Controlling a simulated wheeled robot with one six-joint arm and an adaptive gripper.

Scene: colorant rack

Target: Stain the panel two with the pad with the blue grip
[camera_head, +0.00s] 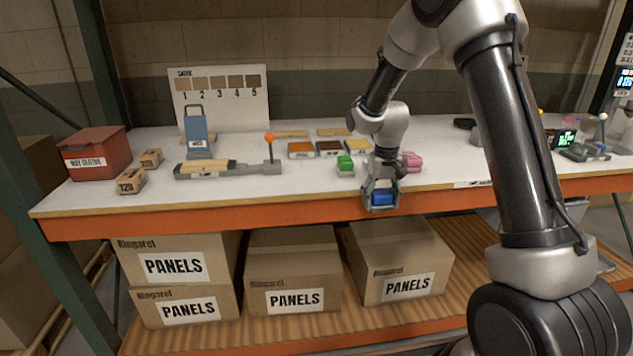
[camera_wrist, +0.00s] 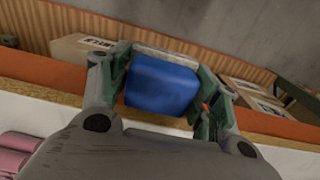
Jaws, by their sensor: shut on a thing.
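My gripper (camera_head: 381,193) is shut on the blue grip (camera_head: 382,198) of a pad, in front of the bench's front edge. In the wrist view the blue grip (camera_wrist: 162,86) sits between the two fingers, with a pale strip of the pad along its far side. The pad's face is not clearly visible. A light wooden panel (camera_head: 218,165) lies on a grey clamp fixture (camera_head: 262,169) with an orange-knobbed lever, left of my gripper. More thin wooden panels (camera_head: 290,134) lie at the back; I cannot tell which is panel two.
A green-gripped pad (camera_head: 345,164) and pink blocks (camera_head: 411,160) lie behind my gripper. Orange, brown and yellow trays (camera_head: 329,148) stand further back. A numbered swatch board (camera_head: 220,95), blue bottle-like object (camera_head: 196,132) and red box (camera_head: 93,152) are at left. Cartons (camera_head: 296,274) sit below.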

